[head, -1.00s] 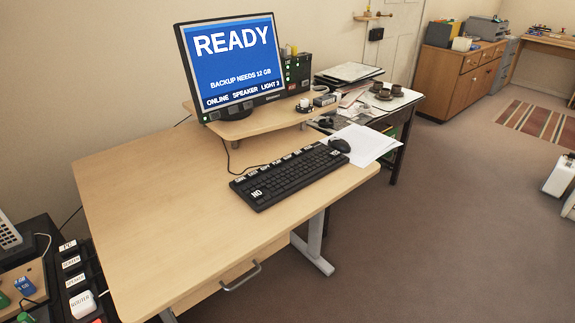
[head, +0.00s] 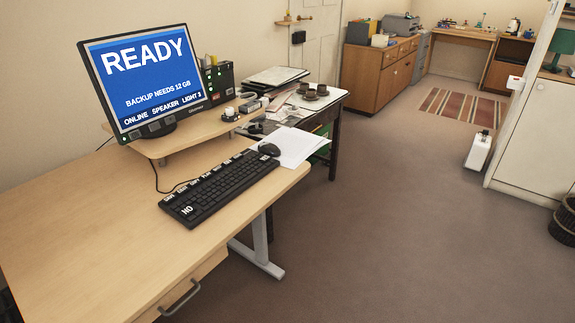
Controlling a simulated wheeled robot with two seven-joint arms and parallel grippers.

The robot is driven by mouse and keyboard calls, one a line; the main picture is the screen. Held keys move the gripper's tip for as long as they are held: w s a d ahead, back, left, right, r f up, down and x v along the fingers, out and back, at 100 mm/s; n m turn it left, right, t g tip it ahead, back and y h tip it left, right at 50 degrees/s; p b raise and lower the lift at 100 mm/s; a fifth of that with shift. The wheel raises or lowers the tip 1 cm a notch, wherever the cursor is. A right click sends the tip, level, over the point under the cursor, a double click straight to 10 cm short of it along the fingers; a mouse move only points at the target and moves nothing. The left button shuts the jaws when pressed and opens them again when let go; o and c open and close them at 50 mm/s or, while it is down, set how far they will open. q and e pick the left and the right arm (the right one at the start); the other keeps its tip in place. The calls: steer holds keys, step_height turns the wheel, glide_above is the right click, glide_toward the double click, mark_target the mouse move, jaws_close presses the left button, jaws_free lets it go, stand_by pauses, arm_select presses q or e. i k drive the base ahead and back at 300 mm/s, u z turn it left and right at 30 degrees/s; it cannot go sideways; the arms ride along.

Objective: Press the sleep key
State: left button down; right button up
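A black keyboard (head: 220,187) lies on the wooden desk (head: 95,225) in the head view, in front of a monitor riser. Its back row carries white-labelled keys, too small for me to read surely, so I cannot tell which is the sleep key. A large key marked NO (head: 187,210) is at its near left corner. The monitor (head: 143,75) shows READY on blue, with "BACKUP NEEDS 12 GB" and "ONLINE SPEAKER LIGHT 3" below. Neither of my grippers is in view.
A black mouse (head: 269,149) and white papers (head: 296,145) lie right of the keyboard. A dark side table (head: 332,104) with cups stands behind the desk. A white door or panel (head: 535,130) stands at right. The carpet (head: 390,230) right of the desk is clear.

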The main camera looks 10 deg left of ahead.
mark_target(217, 170)
steer(key=z, duration=0.7)
steer(key=i, duration=1)
steer(key=u, duration=1.85)
